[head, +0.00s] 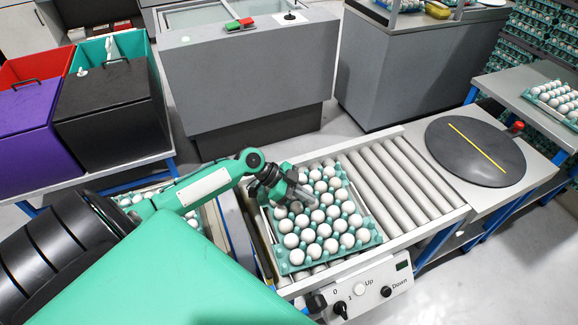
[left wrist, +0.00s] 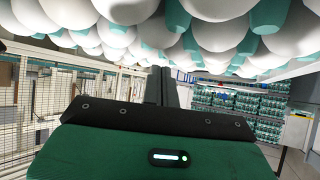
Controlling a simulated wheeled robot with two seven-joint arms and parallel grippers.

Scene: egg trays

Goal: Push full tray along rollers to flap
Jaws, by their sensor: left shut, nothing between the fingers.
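A teal tray (head: 375,238) full of white eggs lies on the left part of the roller conveyor (head: 402,178). My left gripper (head: 302,197) reaches in from the left and is shut with nothing in it. It is at the tray's left side, its fingers over the left eggs; I cannot tell if it touches them. In the left wrist view the shut fingers (left wrist: 168,87) point away, with eggs (left wrist: 222,30) close above in the picture. A dark round plate (head: 475,152) with a yellow line lies beyond the rollers' right end; I cannot tell whether it is the flap. My right gripper is not in view.
Bare rollers lie right of the tray. A control box (head: 372,288) with knobs sits on the conveyor's front side. More eggs (head: 190,222) show left of the conveyor, partly behind my arm. Another egg tray (head: 572,114) stands on a table at right. Grey cabinets (head: 245,85) stand behind.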

